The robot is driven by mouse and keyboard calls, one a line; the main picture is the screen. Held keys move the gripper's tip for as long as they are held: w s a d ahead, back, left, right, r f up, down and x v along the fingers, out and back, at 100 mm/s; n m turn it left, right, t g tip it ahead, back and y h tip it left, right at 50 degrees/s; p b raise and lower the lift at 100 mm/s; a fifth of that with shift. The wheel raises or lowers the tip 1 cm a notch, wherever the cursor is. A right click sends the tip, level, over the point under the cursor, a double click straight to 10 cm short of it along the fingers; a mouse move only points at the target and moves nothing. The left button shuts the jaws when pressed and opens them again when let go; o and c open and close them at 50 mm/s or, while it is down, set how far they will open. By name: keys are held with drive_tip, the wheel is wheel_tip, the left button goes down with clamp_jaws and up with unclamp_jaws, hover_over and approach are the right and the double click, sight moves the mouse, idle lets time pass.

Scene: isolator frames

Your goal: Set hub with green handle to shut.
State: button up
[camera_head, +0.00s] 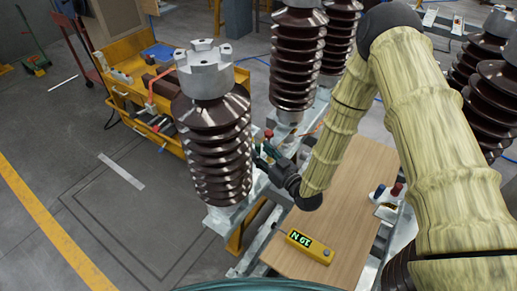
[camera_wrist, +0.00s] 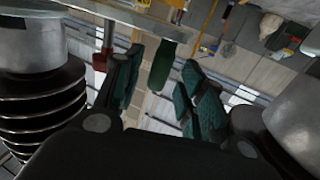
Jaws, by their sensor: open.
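The green handle (camera_wrist: 161,66) is a dark green, elongated lever. In the wrist view it stands in the gap between the fingers of my gripper (camera_wrist: 163,80). The fingers have teal pads, are spread, and show gaps on both sides of the handle. In the head view my gripper (camera_head: 263,157) is beside the ribbed brown insulator, at the left edge of the wooden board. There its fingers hide most of the green handle. The hub body under the handle cannot be made out clearly.
A red handle (camera_head: 268,134) is close behind my gripper. Ribbed insulators (camera_head: 211,125) crowd the left and back. The wooden board (camera_head: 345,215) carries a yellow display box (camera_head: 310,246). Blue (camera_head: 379,192) and red (camera_head: 397,189) knobs are at its right. A yellow cart (camera_head: 125,92) stands back left.

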drive_tip(key=shift+x, duration=1.25)
clamp_jaws()
